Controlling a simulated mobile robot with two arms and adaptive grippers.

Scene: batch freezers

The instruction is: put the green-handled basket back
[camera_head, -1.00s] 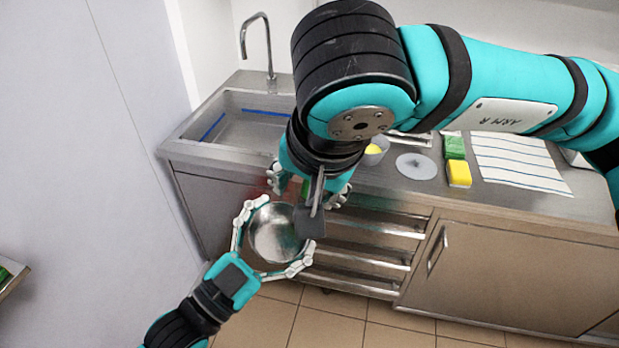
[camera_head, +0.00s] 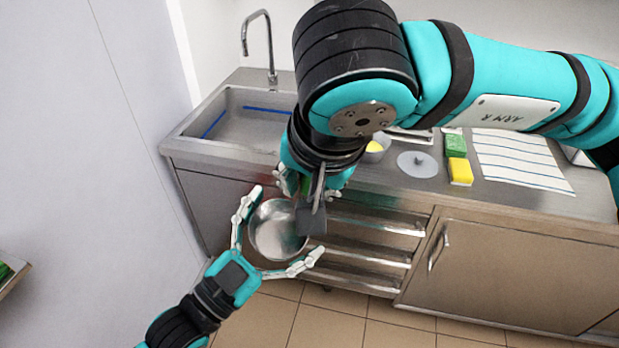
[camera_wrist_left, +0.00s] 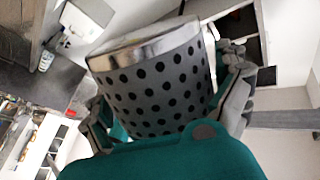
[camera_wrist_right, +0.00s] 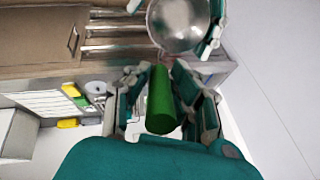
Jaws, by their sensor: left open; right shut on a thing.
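The metal basket (camera_head: 278,235) hangs in front of the counter, its round bowl facing up in the head view. The left wrist view shows its perforated side (camera_wrist_left: 160,95) with dark holes. My right gripper (camera_head: 308,186) is shut on its green handle (camera_wrist_right: 161,100), seen end-on in the right wrist view. My left gripper (camera_head: 288,222) is open, its fingers spread on both sides of the basket; the left wrist view cannot settle whether they still touch it. My right arm hides part of the handle and the basket's rim.
The counter holds a sink (camera_head: 240,120) with a tap (camera_head: 270,45), a grey disc (camera_head: 417,165), a green block (camera_head: 455,145), a yellow sponge (camera_head: 461,171) and a striped cloth (camera_head: 520,160). Metal rails (camera_head: 365,256) run below the counter edge. A wall panel stands left.

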